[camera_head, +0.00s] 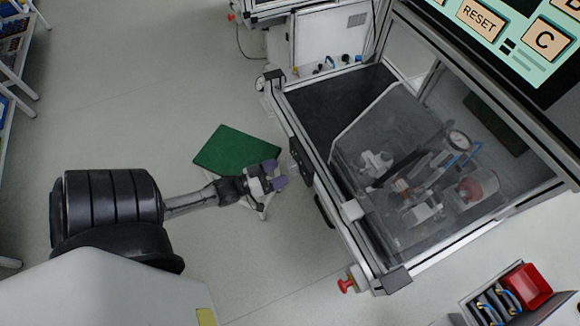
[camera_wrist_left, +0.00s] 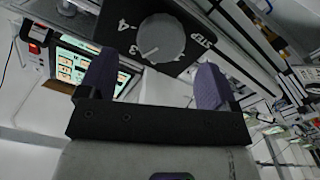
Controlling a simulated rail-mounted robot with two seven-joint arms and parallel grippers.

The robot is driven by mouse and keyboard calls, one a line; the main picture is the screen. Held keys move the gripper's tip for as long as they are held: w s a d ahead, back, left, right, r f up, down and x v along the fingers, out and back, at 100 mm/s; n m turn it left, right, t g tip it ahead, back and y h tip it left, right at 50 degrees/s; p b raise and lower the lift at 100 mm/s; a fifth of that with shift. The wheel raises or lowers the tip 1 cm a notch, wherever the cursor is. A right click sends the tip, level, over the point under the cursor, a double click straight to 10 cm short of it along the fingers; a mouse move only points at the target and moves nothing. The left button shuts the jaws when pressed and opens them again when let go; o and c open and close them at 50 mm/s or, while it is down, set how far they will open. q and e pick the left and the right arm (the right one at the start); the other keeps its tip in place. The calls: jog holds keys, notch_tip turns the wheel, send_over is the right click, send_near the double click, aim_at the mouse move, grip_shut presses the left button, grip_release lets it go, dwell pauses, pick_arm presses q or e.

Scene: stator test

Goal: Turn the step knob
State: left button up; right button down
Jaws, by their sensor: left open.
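The step knob (camera_wrist_left: 161,38) is a round grey dial on a black panel with numbers and the word STEP, in the left wrist view. Its white mark points toward the lower left, near the 3. My left gripper (camera_wrist_left: 153,84) has two purple fingertips, open and apart, with the knob beyond them and between them in the picture. No contact with the knob shows. In the head view my left gripper (camera_head: 275,175) is beside the front frame of the test station, close to a small black panel (camera_head: 300,160). The knob itself is not clear there. My right gripper is not in view.
The test station (camera_head: 340,205) has a metal frame and a clear cover over a fixture. A red button (camera_head: 346,286) sticks out at its near corner. A green-topped stool (camera_head: 225,148) stands behind my left gripper. A screen (camera_head: 500,40) fills the upper right.

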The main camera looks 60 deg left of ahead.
aim_at(290, 168)
pick_arm(q)
jog(key=shift+w+d, duration=0.1)
jog(key=shift+w, duration=2.3)
jog(key=shift+c, duration=0.3)
jog(key=c, duration=0.9)
jog(key=shift+o, duration=0.2)
jog(key=shift+r+m+p, duration=0.15)
jog(key=shift+m+p, duration=0.5)
jog(key=shift+m, duration=0.15)
jog(key=shift+m+p, duration=0.95)
jog(key=shift+m, duration=0.25)
jog(key=shift+d+m+p, duration=0.1)
jog(key=shift+m+p, duration=0.5)
jog(key=shift+m, duration=0.6)
jog(key=shift+m+p, duration=0.45)
jog(key=shift+m, duration=1.05)
